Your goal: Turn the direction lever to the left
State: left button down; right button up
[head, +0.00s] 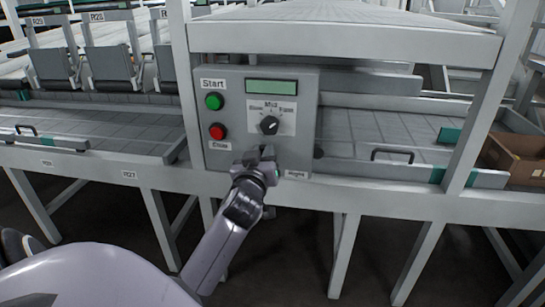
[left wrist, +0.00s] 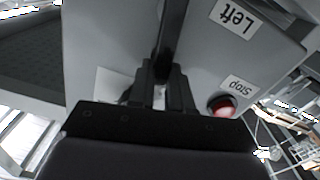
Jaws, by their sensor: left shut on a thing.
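The grey control box (head: 235,90) stands in the middle of the head view, with a "Right" label at its lower right. My left gripper (head: 262,157) is at the lower part of its face, below the mode knob, and hides most of the direction lever there. In the left wrist view the lever (left wrist: 174,35) is a dark bar, and my left gripper (left wrist: 164,75) is shut on it. A "Left" label (left wrist: 232,17) shows beside the bar in that view. The lever's exact angle is hard to tell. My right gripper is out of view.
The box carries a green start button (head: 214,101), a red stop button (head: 218,131), the mode knob (head: 269,125) and a display (head: 271,87). The stop button is close to the left gripper. White frame posts and grey trays flank the box. A cardboard box (head: 520,172) is at far right.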

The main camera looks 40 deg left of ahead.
pick_arm(q)
jog(key=shift+s+a+f+n+p, duration=0.3)
jog(key=shift+a+n, duration=0.1)
jog(key=shift+n, duration=0.6)
jog(key=shift+s+a+f+n+p, duration=0.15)
jog(key=shift+s+a+f+n, duration=0.2)
jog(key=shift+n, duration=0.65)
jog(key=shift+w+a, duration=0.1)
jog(key=c, duration=1)
grip_release()
jog(key=shift+r, duration=0.1)
jog(key=shift+c, duration=0.2)
jog(key=shift+r, duration=0.15)
